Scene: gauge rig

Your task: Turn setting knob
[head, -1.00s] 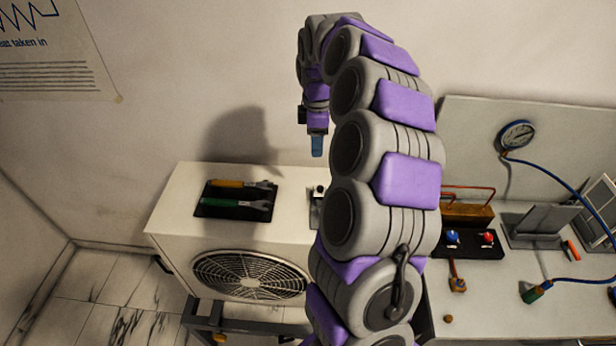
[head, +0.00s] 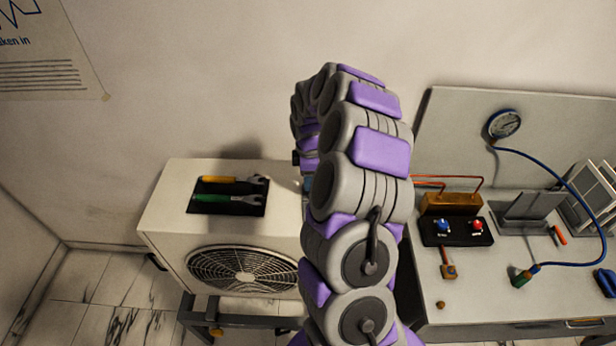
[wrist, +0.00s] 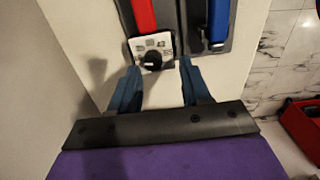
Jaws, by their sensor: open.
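The setting knob (wrist: 152,60) is black with a light mark and sits on a small white plate (wrist: 140,45) with printed symbols, in the wrist view. My gripper (wrist: 159,68) is open, its two blue fingers pointing toward the plate. The fingertips appear on either side of the knob in the picture, with the knob closer to the left one; no contact is clear. In the head view my own arm hides the knob and most of the gripper; only a bit of blue finger (head: 308,183) shows over the white fan unit (head: 175,215).
A black tray (head: 230,208) with two wrenches lies left on the unit's top. A red handle (wrist: 142,15) and a blue handle (wrist: 216,22) are just beyond the knob in the wrist view. Right stands a bench with a pressure gauge (head: 504,124) and valve block (head: 456,231).

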